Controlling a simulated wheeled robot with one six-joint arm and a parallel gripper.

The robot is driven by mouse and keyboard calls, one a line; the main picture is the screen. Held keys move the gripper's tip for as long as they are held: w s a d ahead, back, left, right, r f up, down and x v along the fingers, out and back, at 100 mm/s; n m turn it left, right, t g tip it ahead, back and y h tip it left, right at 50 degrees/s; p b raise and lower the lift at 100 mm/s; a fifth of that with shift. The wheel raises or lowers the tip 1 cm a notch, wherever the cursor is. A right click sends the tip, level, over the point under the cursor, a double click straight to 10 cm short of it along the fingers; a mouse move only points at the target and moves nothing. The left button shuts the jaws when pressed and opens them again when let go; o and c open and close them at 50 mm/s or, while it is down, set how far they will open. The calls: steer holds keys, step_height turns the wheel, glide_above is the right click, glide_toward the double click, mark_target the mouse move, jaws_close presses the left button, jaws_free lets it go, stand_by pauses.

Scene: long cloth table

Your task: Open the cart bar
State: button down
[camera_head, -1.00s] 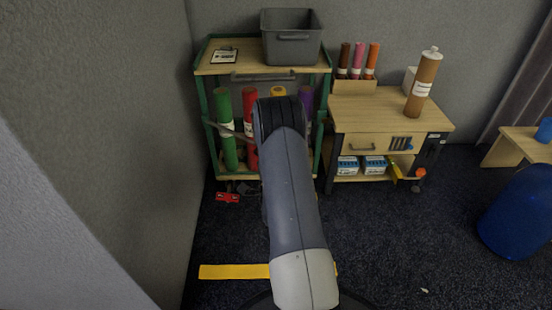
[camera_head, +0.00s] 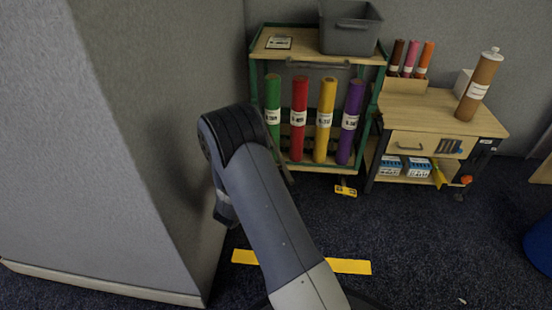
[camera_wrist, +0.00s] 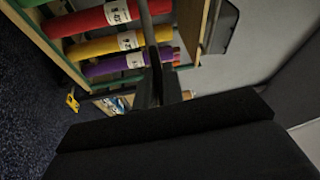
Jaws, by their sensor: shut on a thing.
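The cart (camera_head: 256,60) has a green frame and a wooden top. Upright green, red, yellow and purple (camera_head: 351,120) tubes stand on its lower shelf. In the wrist view, my gripper (camera_wrist: 159,78) is shut on a thin grey bar (camera_wrist: 148,30), the cart bar. The bar runs up the picture from between the fingers, in front of the red (camera_wrist: 90,20), yellow (camera_wrist: 95,45) and purple (camera_wrist: 110,66) tubes. Its far end is out of view.
A grey wall stands close on the left (camera_head: 150,130). A wooden side cart (camera_head: 425,145) stands right of the tube cart. A grey bin (camera_head: 350,30) sits on the cart top. A yellow clip-like piece (camera_head: 346,189) is low by the cart. Carpet is clear at front right.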

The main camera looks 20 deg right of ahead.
steer(key=shift+w+a+g+h, duration=0.2)
steer(key=shift+a+g+h, duration=0.15)
steer(key=shift+a, duration=0.25)
steer(key=c, duration=1.5)
jaws_free()
steer(key=shift+p+v, duration=1.1)
steer(key=shift+v, duration=2.6)
steer(key=shift+c, duration=0.3)
